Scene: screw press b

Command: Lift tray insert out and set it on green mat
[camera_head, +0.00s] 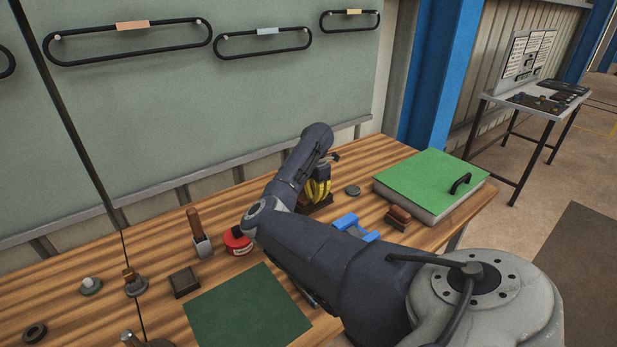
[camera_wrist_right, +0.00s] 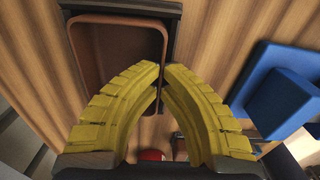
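The tray insert (camera_wrist_right: 118,55) is a brown, shallow, rounded box in the right wrist view, at the dark tray (camera_wrist_right: 172,20). My right gripper (camera_wrist_right: 163,72) has its yellow fingers brought together, with the tips pinching the insert's right wall. The near part of the insert is hidden behind the fingers. In the head view the right gripper (camera_head: 318,190) is over the dark tray (camera_head: 322,205) at the back of the bench, and the insert cannot be made out there. The green mat (camera_head: 248,310) lies flat and bare at the front. My left gripper is not in view.
A blue block-like part (camera_head: 355,226) and a brown wooden piece (camera_head: 398,217) stand right of the tray. A red round tin (camera_head: 237,241), a wooden-handled tool (camera_head: 198,235) and a dark block (camera_head: 184,282) stand near the mat. A green-topped box (camera_head: 430,182) is at right.

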